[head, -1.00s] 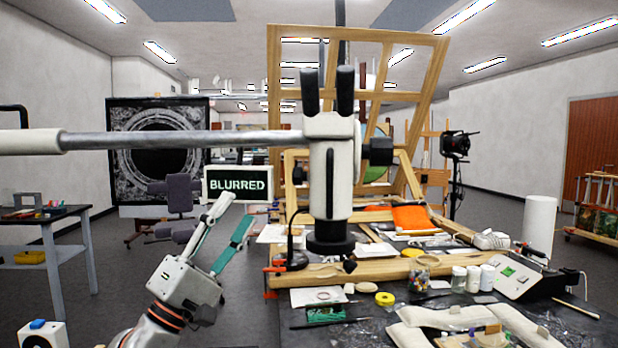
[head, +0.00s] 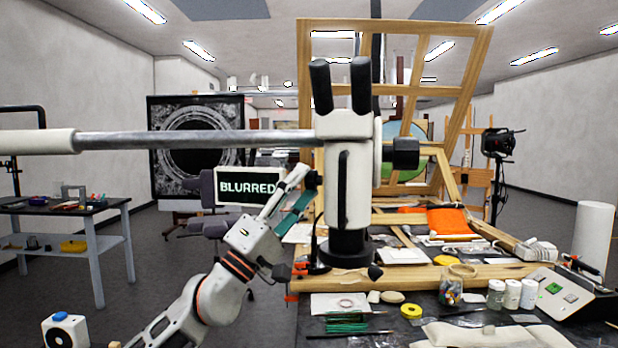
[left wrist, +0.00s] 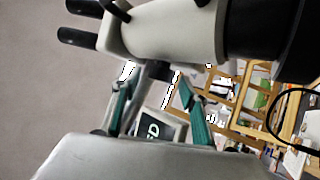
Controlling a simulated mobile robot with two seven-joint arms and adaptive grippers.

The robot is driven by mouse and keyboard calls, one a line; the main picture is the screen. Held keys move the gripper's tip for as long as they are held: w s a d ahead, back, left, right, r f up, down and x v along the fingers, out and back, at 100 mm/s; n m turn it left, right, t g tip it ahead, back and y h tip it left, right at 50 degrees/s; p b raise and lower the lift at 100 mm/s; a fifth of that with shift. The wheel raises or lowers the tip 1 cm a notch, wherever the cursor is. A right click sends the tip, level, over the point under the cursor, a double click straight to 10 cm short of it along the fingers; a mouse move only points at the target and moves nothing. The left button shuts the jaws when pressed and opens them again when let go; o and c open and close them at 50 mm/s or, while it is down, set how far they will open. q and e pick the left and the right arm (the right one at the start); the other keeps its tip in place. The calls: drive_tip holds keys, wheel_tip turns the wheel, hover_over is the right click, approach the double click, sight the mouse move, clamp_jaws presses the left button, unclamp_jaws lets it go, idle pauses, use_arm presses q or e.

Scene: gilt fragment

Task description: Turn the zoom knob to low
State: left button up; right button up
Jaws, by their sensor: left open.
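The white microscope (head: 346,185) with two black eyepieces hangs from a horizontal metal arm above the bench. A small dark knob (head: 312,179) shows at the left side of its body. My left gripper (head: 303,183) is open, its fingers reaching up to the right beside this knob. In the left wrist view, my open left gripper (left wrist: 153,82) has a dark grey stub (left wrist: 153,74) of the microscope between its fingertips; contact cannot be told. A screen (head: 247,187) behind the gripper reads BLURRED. My right gripper is out of view.
The boom (head: 200,140) runs level above my left arm. The bench holds a wooden frame (head: 440,277), jars (head: 512,293), a yellow tape roll (head: 411,311) and papers. A side table (head: 62,212) stands at left; open floor lies between.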

use_arm(q)
drive_tip(key=shift+x, duration=1.2)
drive_tip(key=c, duration=1.1)
